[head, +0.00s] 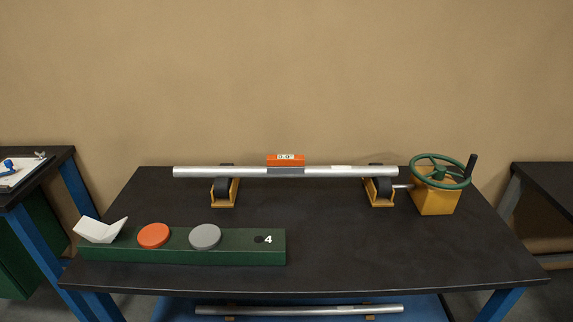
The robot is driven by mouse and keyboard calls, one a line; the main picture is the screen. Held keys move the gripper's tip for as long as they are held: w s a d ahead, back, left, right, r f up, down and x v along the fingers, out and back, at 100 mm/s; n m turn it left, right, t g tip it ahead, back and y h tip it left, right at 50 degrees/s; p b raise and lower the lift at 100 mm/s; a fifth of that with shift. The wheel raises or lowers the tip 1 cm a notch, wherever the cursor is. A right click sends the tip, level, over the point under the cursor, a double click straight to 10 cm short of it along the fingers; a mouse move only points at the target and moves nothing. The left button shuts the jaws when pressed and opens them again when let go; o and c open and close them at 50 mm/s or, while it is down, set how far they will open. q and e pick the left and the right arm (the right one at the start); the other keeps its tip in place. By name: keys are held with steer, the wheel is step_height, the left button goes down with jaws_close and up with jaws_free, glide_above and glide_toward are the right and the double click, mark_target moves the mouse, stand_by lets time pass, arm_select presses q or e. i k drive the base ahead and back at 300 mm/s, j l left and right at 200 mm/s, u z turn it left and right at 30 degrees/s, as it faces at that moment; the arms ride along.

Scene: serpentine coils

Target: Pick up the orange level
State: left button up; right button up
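The orange level (286,160) is a small block with a white display that reads about 0.0°. It sits on top of a grey patch at the middle of a long silver pipe (225,172). The pipe lies level across two yellow roller stands, the left one (225,192) and the right one (379,192), near the back of the dark table (340,245). Neither of my grippers shows in the head view. Nothing is touching the level except the pipe under it.
A yellow box with a green handwheel (437,172) stands right of the pipe. A green block (190,255) at front left holds a white V-shaped piece (100,229), an orange disc (153,235) and a grey disc (205,236). Another pipe (300,310) lies below. The table's front right is clear.

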mark_target(276, 164)
steer(key=i+j+z, duration=0.25)
steer(key=i+z, duration=0.2)
steer(key=i+j+z, duration=0.25)
steer(key=z, duration=0.2)
